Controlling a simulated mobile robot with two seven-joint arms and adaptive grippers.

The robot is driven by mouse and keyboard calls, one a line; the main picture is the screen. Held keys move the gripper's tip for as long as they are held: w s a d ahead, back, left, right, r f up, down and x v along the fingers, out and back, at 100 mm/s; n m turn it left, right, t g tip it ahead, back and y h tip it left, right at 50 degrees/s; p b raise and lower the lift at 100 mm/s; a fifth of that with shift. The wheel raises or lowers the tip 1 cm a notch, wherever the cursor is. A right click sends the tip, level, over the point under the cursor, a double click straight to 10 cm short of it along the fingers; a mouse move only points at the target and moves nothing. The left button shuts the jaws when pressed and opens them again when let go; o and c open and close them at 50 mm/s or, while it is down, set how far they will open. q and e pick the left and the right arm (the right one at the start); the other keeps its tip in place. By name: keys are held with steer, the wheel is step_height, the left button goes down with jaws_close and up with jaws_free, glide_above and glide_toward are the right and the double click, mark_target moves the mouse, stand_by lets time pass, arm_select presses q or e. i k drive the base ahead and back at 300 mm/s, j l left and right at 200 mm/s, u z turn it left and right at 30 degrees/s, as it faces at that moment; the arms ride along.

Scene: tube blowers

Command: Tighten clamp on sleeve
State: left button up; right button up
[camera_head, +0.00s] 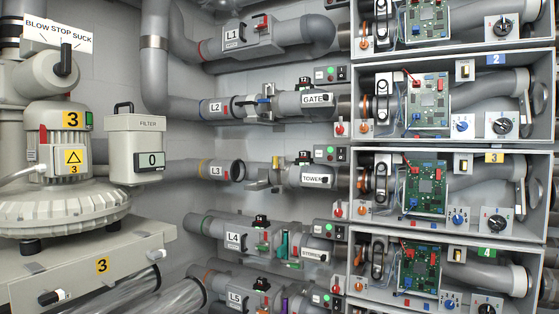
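Neither of my grippers shows in the head view. Several grey pipe lines run across the wall. On line L2 (215,107) a grey coupling with a metal, clamp-like fitting (266,104) sits between the pipe and the GATE section (314,99). A yellow-and-metal fitting (277,172) stands at that section's left end. I cannot tell which part is the task's sleeve, or whether any clamp is tight.
At left stand a large blower (62,180) marked 3 and a filter box (136,140) reading 0. Line L4 (234,238) has a green part (283,243). At right, stacked cabinets hold green circuit boards (428,106) and knobs. Clear pipes (120,290) lie at lower left.

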mark_target(276, 162)
steer(key=i+l, duration=0.35)
steer(key=i, duration=0.2)
steer(key=i+l, duration=0.35)
steer(key=i, duration=0.15)
steer(key=z, duration=0.05)
